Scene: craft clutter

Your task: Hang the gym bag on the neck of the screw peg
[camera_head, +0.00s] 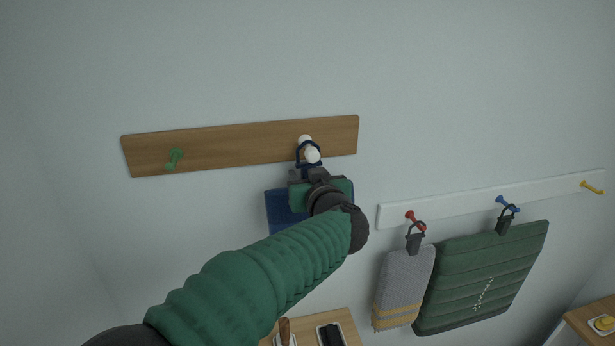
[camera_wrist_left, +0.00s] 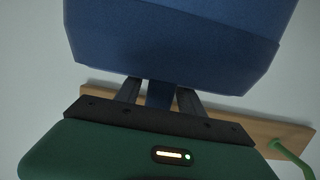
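The gym bag (camera_head: 284,212) is dark blue and hangs below the wooden board, partly hidden behind my left gripper. In the wrist view the bag (camera_wrist_left: 175,45) fills the top. The white screw peg (camera_head: 313,156) stands out from the board's right part, with a round knob in front. The bag's dark blue loop (camera_head: 298,153) shows around the peg, behind the knob; whether it rests on the neck I cannot tell. My left gripper (camera_head: 308,172) is just below the peg, its fingers (camera_wrist_left: 160,92) closed about the bag's strap. My right gripper is not in view.
The wooden board (camera_head: 235,146) also carries a green peg (camera_head: 174,159) at left. A white rail (camera_head: 455,203) at right holds a grey towel (camera_head: 402,285) and a green quilted item (camera_head: 480,275) on red and blue pegs. A small table (camera_head: 350,325) stands below.

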